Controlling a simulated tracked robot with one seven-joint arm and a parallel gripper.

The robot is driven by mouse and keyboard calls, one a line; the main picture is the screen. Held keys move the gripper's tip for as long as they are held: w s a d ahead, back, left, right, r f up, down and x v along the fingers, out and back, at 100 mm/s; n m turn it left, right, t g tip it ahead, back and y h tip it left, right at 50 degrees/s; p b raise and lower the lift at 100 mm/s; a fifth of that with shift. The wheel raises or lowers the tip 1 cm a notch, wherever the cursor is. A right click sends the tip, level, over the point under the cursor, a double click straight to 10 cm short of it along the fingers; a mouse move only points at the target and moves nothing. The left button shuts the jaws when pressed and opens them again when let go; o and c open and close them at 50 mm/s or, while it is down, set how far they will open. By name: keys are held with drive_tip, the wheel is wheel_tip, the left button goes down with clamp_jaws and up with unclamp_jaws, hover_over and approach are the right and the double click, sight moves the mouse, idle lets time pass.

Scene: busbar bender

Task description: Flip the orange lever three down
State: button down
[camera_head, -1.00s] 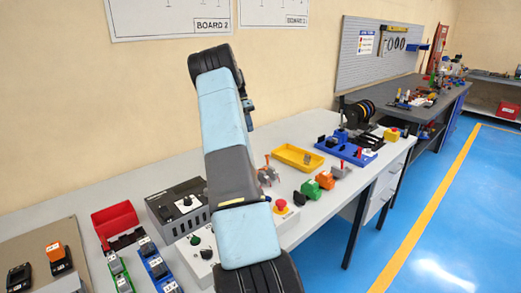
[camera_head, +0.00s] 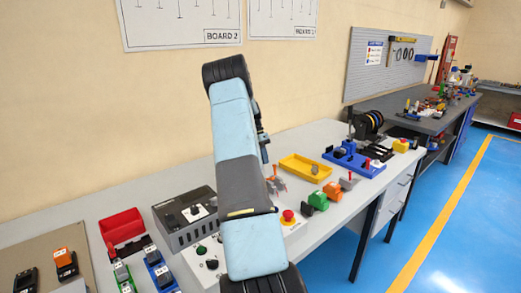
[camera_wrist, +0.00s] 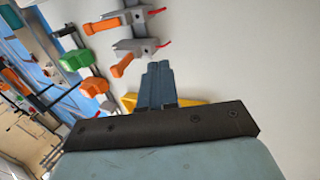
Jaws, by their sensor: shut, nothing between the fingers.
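Two grey clamp-like pieces with orange levers show at the top of the wrist view: one lever (camera_wrist: 101,25) is farther off, the other lever (camera_wrist: 123,64) is nearer my gripper. Both have red tips. In the head view, an upright orange lever (camera_head: 273,171) stands just right of my arm, partly hidden by it. I cannot tell which lever is number three. My gripper (camera_wrist: 158,68) is shut and empty, apart from the levers, with the nearer clamp just beyond its fingertips in the picture. It also shows beside my arm in the head view (camera_head: 265,153).
A yellow tray (camera_head: 287,161) lies behind the clamps. A grey control box (camera_head: 185,225) and a red bin (camera_head: 121,226) are left of my arm.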

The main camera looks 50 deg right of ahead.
sight(275, 169)
drive_tip(key=shift+s+a+r, duration=0.1)
drive_tip(key=shift+s+r, duration=0.2)
drive_tip(key=shift+s, duration=0.6)
drive_tip(key=shift+s+a+r, duration=0.1)
drive_tip(key=shift+s+r, duration=0.15)
drive_tip(key=shift+s, duration=0.6)
